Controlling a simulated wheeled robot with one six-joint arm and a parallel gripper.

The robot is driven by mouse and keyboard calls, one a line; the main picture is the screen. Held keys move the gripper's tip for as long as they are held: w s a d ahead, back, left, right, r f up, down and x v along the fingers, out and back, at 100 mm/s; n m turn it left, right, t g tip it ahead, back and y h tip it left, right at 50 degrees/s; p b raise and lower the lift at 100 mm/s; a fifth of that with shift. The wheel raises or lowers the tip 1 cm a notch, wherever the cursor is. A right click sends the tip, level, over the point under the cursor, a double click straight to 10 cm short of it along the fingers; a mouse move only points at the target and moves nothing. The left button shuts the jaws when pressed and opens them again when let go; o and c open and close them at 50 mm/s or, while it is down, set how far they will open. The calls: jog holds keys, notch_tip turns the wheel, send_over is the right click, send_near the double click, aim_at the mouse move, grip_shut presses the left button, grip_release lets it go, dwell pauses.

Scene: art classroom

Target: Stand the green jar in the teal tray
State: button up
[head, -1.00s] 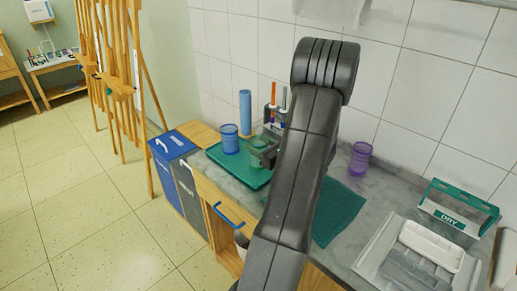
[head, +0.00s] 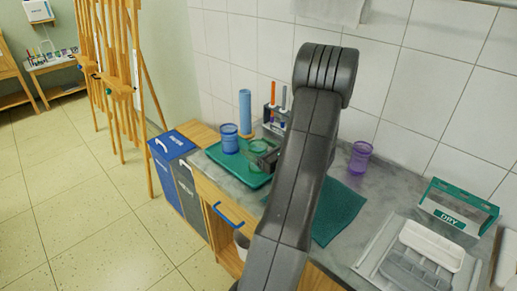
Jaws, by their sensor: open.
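The green jar (head: 258,148) stands upright in the right part of the teal tray (head: 229,165), beside a blue jar (head: 229,139). My gripper (head: 266,160) is open, low at the right edge of the tray, close to the green jar's right side. It covers part of the jar, and I cannot tell whether its fingers still touch it. My arm hides much of the gripper and the counter behind it.
A blue roll (head: 245,109) and a marker rack (head: 274,122) stand behind the tray. A purple jar (head: 361,157), a teal cloth (head: 338,212), a box marked DRY (head: 456,211) and a white tray (head: 432,243) lie to the right. Bins (head: 172,150) stand left of the counter.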

jog(key=shift+r, duration=0.25)
jog(key=b+v, duration=0.1)
jog(key=v, duration=1.1)
